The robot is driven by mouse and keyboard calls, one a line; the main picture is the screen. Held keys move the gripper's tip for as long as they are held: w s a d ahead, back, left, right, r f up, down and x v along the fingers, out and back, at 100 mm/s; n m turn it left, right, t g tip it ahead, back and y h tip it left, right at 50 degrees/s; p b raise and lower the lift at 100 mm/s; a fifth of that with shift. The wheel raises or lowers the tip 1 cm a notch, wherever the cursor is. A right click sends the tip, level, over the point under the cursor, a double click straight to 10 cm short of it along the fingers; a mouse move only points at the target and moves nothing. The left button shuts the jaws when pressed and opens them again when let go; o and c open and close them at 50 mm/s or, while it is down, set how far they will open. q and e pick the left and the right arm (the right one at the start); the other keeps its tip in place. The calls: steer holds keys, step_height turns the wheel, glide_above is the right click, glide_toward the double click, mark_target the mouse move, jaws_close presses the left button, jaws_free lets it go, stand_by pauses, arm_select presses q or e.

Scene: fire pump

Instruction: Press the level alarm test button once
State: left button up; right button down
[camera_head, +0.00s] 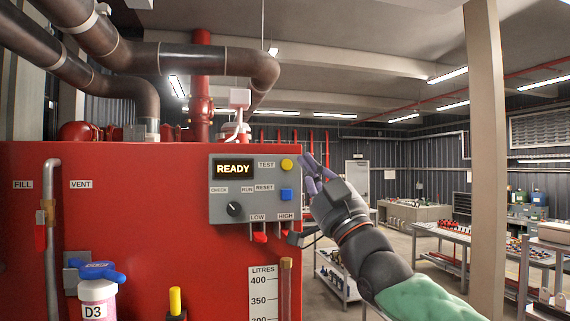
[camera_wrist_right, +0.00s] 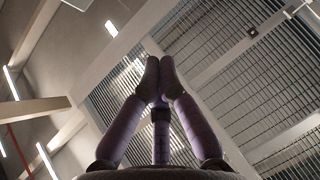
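A grey control panel (camera_head: 222,215) is on the front of a red tank (camera_head: 150,220). The round yellow button (camera_head: 287,165) beside the TEST label is at the panel's upper right. My right gripper (camera_head: 308,160) is just right of the yellow button in the head view; I see no clear contact. In the right wrist view the purple fingertips (camera_wrist_right: 159,72) meet with nothing between them. My left gripper is not in view.
A blue-handled valve (camera_head: 97,271) is above a bottle marked D3 (camera_head: 97,303). A beige post (camera_head: 486,150) stands at right.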

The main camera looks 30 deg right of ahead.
mark_target(291, 168)
steer(key=w+p, duration=0.1)
steer(key=w, duration=0.2)
steer(key=w+d+p, duration=0.1)
steer(key=w+p, duration=0.1)
steer(key=w, duration=0.1)
steer(key=w+d+p, duration=0.1)
steer(key=w, duration=0.2)
steer(key=shift+w+f, duration=0.15)
steer(key=shift+w, duration=0.25)
stand_by(1.4)
steer(key=shift+w, duration=0.35)
